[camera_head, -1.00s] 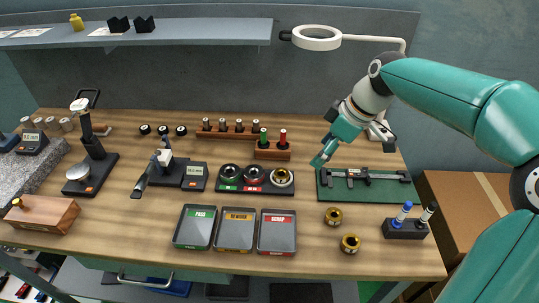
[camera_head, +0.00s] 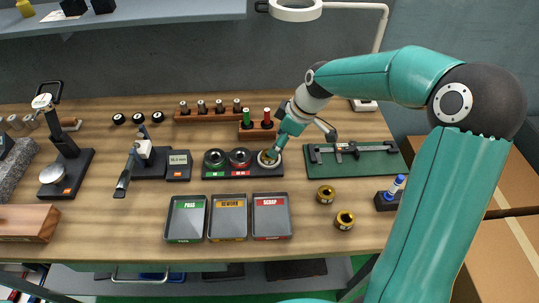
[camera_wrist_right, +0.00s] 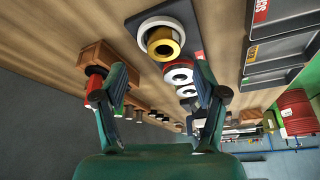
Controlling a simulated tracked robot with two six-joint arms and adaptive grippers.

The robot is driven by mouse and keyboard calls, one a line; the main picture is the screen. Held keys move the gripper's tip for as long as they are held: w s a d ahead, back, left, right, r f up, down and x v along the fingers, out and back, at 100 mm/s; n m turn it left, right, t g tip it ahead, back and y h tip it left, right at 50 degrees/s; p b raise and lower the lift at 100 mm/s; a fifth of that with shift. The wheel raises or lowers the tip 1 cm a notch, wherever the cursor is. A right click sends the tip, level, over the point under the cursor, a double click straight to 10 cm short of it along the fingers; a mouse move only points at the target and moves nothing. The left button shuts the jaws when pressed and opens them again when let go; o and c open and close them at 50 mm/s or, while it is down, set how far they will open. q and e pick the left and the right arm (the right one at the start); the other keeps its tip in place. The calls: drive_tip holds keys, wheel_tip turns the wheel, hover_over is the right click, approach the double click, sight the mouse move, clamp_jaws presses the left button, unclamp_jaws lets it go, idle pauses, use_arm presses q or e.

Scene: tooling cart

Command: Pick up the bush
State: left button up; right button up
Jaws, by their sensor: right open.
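A brass bush (camera_wrist_right: 164,43) sits inside a pale ring (camera_wrist_right: 148,29) at the end of a black ring stand. In the head view the pale ring (camera_head: 265,161) is at the stand's right end, partly covered by my right gripper (camera_head: 270,153). In the right wrist view my right gripper (camera_wrist_right: 160,72) is open and empty, with the bush beyond its fingertips. Two more brass bushes stand on the bench, one farther back (camera_head: 326,194) and one nearer the front (camera_head: 344,220). My left gripper is not in view.
Red and green plug gauges in a wooden block (camera_head: 257,132) stand close behind the ring stand. A caliper on a green mat (camera_head: 352,160) lies to the right. Three trays, PASS (camera_head: 185,238), REWORK (camera_head: 227,238) and SCRAP (camera_head: 272,237), lie in front.

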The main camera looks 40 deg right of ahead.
drive_tip(key=shift+p+x, duration=0.85)
drive_tip(key=shift+x, duration=1.9)
drive_tip(key=shift+s+a, duration=0.2)
clamp_jaws()
